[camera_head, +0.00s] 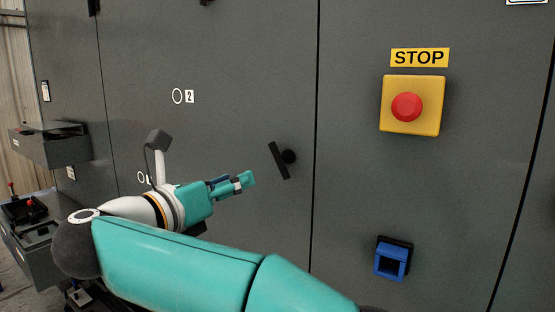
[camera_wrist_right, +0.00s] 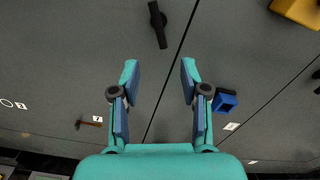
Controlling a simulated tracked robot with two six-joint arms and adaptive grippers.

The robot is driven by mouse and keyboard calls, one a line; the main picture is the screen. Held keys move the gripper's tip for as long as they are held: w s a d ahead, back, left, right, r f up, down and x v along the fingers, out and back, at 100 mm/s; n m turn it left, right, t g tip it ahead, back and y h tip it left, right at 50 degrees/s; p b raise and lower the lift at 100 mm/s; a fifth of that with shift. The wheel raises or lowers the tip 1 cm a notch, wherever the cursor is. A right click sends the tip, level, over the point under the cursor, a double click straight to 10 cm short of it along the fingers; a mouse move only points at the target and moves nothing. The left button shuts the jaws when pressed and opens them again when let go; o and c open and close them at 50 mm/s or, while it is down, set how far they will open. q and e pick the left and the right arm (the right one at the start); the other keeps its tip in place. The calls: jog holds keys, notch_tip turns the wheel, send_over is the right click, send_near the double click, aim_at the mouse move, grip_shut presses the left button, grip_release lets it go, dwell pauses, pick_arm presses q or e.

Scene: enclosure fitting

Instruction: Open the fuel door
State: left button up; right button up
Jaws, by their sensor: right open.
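A large grey cabinet front (camera_head: 235,60) fills the head view, split by dark vertical seams; no panel is legibly marked as the fuel door. A black bar handle (camera_head: 279,160) on a round black hub sits tilted on the middle panel, left of a seam. That panel looks flush and closed. The handle also shows in the right wrist view (camera_wrist_right: 158,24), beyond my fingertips. My right gripper (camera_head: 236,184) is left of the handle in the head view, apart from it. In the wrist view its two fingers (camera_wrist_right: 160,68) are spread with nothing between them. My left gripper is out of view.
A yellow box with a red button (camera_head: 407,107) under a STOP sign is on the right panel. A blue square fitting (camera_head: 391,260) sits below it. A grey shelf box (camera_head: 50,146) and a console with levers (camera_head: 24,208) stand at the left.

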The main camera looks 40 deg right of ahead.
aim_at(278, 162)
jog(key=p+x, duration=0.3)
jog(key=x, duration=1.1)
jog(key=shift+w+d+p, duration=0.1)
jog(key=shift+d+p, duration=0.05)
jog(key=shift+p, duration=0.15)
jog(key=shift+x, duration=0.8)
